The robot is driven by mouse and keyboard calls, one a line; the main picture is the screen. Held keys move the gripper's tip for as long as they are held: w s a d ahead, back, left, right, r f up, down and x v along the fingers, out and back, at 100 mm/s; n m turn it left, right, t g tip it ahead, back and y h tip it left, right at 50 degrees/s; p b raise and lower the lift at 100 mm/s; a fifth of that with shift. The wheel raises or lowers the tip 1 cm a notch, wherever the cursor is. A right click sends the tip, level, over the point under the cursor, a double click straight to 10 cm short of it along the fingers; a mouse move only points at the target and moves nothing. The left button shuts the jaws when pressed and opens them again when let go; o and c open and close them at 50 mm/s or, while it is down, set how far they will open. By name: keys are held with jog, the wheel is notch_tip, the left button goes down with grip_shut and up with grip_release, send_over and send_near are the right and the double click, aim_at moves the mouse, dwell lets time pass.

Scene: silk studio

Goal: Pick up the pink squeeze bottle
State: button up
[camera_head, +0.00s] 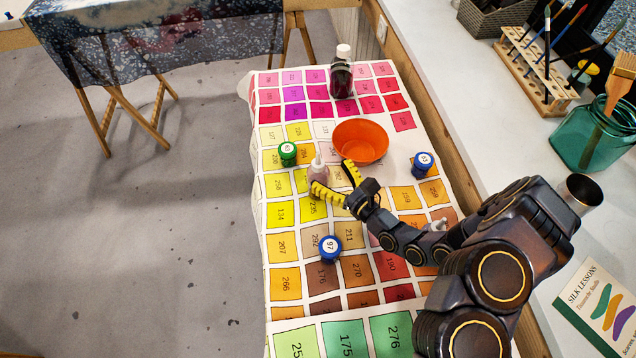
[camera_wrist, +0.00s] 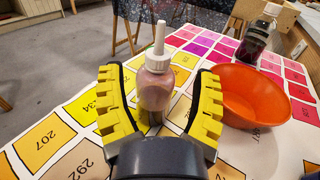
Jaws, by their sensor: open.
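The pink squeeze bottle (camera_head: 318,172) stands upright on the colour chart cloth, with a white cap and nozzle. In the wrist view the bottle (camera_wrist: 155,88) is centred between the two yellow fingers of my gripper (camera_wrist: 158,105). In the head view my gripper (camera_head: 333,182) is open beside the bottle, with a finger on either side of it. The fingers do not appear closed on it. The lower front of the bottle is hidden by my gripper in the wrist view.
An orange bowl (camera_head: 360,141) sits close behind my right finger. A dark bottle (camera_head: 341,78) stands farther back. A counter with a brush rack (camera_head: 535,70) runs along the right.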

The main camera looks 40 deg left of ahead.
aim_at(322, 168)
jog(key=x, duration=0.4)
jog(key=shift+s+a+r, duration=0.1)
jog(key=shift+a, duration=0.05)
jog(key=shift+c, duration=0.3)
grip_shut()
